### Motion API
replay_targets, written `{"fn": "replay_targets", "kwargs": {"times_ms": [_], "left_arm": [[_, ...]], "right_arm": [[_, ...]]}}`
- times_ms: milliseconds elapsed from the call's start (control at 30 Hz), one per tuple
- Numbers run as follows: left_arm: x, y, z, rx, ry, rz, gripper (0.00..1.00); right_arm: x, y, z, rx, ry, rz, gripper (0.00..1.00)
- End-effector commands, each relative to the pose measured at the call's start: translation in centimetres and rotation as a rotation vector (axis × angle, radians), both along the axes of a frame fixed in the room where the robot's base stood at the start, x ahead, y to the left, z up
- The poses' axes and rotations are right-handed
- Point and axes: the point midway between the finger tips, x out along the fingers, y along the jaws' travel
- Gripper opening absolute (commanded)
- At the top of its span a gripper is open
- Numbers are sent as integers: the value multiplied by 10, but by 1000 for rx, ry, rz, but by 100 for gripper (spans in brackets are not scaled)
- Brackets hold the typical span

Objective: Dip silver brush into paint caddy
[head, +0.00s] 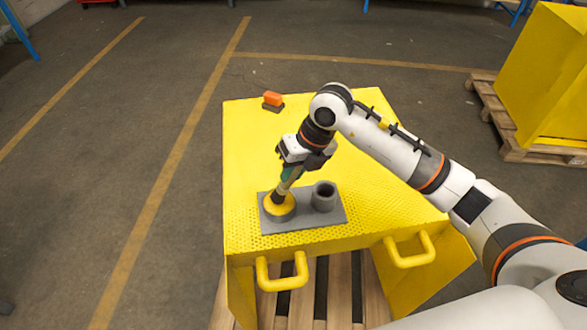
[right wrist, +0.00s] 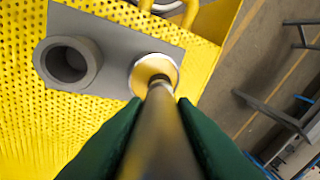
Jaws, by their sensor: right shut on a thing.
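The paint caddy is a grey plate (head: 302,222) on the yellow table, with a round yellow-topped holder (head: 270,209) at left and a hollow grey cup (head: 324,198) at right. Both also show in the right wrist view, the yellow-topped holder (right wrist: 139,74) and the grey cup (right wrist: 68,62). My right gripper (head: 288,174), with green fingers, is shut on the silver brush (right wrist: 160,135). The brush is tilted and its dark lower end reaches the middle of the yellow-topped holder. How deep its tip sits is hidden. My left gripper is not in view.
The yellow perforated table (head: 245,150) has two yellow handles on its front edge. An orange and dark block (head: 273,100) lies at the far left of the tabletop. A yellow box on a pallet (head: 545,80) stands at right. The left part of the tabletop is clear.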

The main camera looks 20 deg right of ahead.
Motion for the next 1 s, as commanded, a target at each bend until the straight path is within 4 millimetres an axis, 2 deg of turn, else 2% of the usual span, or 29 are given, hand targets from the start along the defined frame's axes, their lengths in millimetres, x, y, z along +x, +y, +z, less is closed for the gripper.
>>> {"fn": "replay_targets", "kwargs": {"times_ms": [1000], "left_arm": [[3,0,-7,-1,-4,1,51]], "right_arm": [[0,0,-8,0,0,0,1]]}}
